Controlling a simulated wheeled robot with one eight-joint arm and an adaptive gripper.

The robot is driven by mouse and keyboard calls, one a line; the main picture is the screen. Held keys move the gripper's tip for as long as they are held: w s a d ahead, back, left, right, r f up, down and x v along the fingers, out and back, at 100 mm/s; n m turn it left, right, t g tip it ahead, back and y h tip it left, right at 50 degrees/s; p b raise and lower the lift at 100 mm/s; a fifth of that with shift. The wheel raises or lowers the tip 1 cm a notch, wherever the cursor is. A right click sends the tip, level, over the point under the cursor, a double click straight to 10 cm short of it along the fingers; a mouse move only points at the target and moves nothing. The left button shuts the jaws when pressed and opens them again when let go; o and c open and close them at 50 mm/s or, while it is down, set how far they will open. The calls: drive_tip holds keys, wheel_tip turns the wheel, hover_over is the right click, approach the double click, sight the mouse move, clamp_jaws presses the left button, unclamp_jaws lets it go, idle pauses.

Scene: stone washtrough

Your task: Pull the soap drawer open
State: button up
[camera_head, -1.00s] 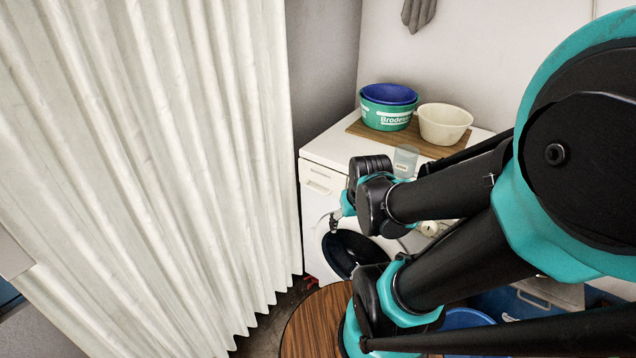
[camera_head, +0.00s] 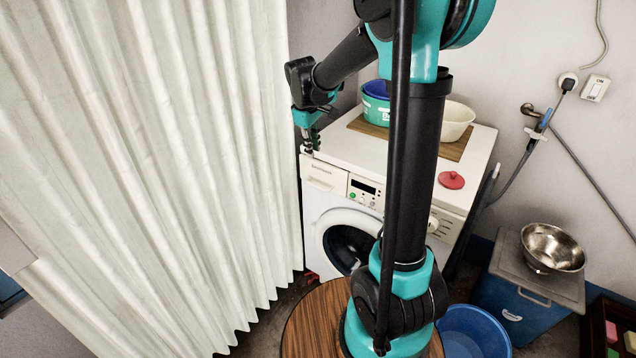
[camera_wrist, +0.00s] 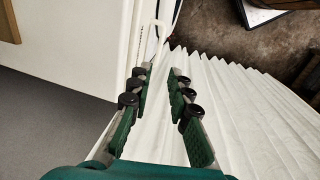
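The soap drawer (camera_head: 322,177) is the white panel at the upper left of the washing machine's (camera_head: 331,205) front. It looks shut, flush with the front. My gripper (camera_head: 312,148) is at the machine's top front left edge, just above the drawer, pointing down. In the wrist view my gripper (camera_wrist: 159,74) has its two green fingers apart with nothing between them. A white machine face (camera_wrist: 110,35) lies beside the left finger. I cannot tell whether the fingers touch the drawer.
A pleated white curtain (camera_head: 150,180) hangs close left of the machine and shows under the fingers in the wrist view. A wooden board (camera_head: 450,150), a cream bowl (camera_head: 457,120) and a red lid (camera_head: 451,180) are on top. A round wooden stool (camera_head: 312,320) stands in front.

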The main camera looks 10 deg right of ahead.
sight(318, 187)
drive_tip(key=f, duration=0.5)
drive_tip(key=w+d+f, duration=0.1)
drive_tip(key=f, duration=0.4)
drive_tip(key=w+d+f, duration=0.1)
drive_tip(key=f, duration=0.5)
clamp_jaws()
